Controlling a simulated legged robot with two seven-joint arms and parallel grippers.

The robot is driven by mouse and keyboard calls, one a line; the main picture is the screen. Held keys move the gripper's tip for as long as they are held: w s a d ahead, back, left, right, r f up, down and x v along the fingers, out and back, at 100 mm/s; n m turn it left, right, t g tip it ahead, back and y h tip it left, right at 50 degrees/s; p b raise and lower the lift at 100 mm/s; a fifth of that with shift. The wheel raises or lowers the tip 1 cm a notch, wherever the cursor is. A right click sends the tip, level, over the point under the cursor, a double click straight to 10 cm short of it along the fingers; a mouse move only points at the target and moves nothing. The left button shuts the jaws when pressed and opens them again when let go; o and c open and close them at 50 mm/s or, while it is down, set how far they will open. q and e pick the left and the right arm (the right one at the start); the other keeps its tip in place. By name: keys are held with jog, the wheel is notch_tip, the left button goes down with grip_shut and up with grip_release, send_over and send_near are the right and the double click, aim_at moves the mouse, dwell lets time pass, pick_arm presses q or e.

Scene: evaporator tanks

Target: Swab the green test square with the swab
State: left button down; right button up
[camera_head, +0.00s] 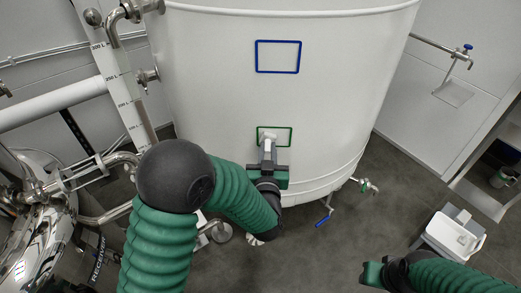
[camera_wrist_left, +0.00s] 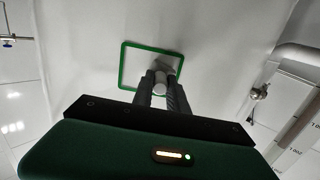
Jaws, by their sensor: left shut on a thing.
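The green test square (camera_head: 287,136) is a green outline on the lower front of the white tank. In the left wrist view the green square (camera_wrist_left: 123,66) shows just ahead of my left gripper. My left gripper (camera_head: 268,147) is shut on the swab (camera_head: 266,136). The pale swab (camera_wrist_left: 163,63) stands out from between the fingers (camera_wrist_left: 161,82), over the right part of the square in the wrist view. I cannot tell whether its tip touches the tank. My right gripper (camera_head: 372,273) is at the lower right, away from the tank; its fingers are not clear.
A blue outlined square (camera_head: 278,57) is higher on the white tank (camera_head: 210,80). A valve with a blue handle (camera_head: 323,221) and a small tap (camera_head: 368,186) stick out at its base. A white container (camera_head: 453,236) stands at the right. Steel pipes (camera_head: 105,160) crowd the left.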

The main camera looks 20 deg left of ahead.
pick_arm(q)
jog(key=shift+w+d, duration=0.3)
jog(key=shift+d, duration=0.7)
jog(key=shift+w+d, duration=0.3)
jog(key=shift+d, duration=0.75)
jog(key=shift+w+d, duration=0.3)
jog(key=shift+d, duration=0.7)
jog(key=shift+s+a+r, duration=0.1)
jog(key=shift+s+a, duration=0.15)
jog(key=shift+a, duration=0.7)
jog(key=shift+s+a+f, duration=0.1)
jog(key=shift+s+a, duration=0.15)
jog(key=shift+a, duration=0.65)
jog(key=shift+s+a+r, duration=0.1)
jog(key=shift+s+a, duration=0.15)
jog(key=shift+a, duration=0.7)
jog(key=shift+s+a, duration=0.25)
jog(key=shift+a, duration=0.55)
jog(key=shift+s+a, duration=0.2)
jog(key=shift+a, duration=0.6)
jog(key=shift+s+d, duration=0.1)
jog(key=v, duration=0.6)
jog(key=shift+f, duration=0.35)
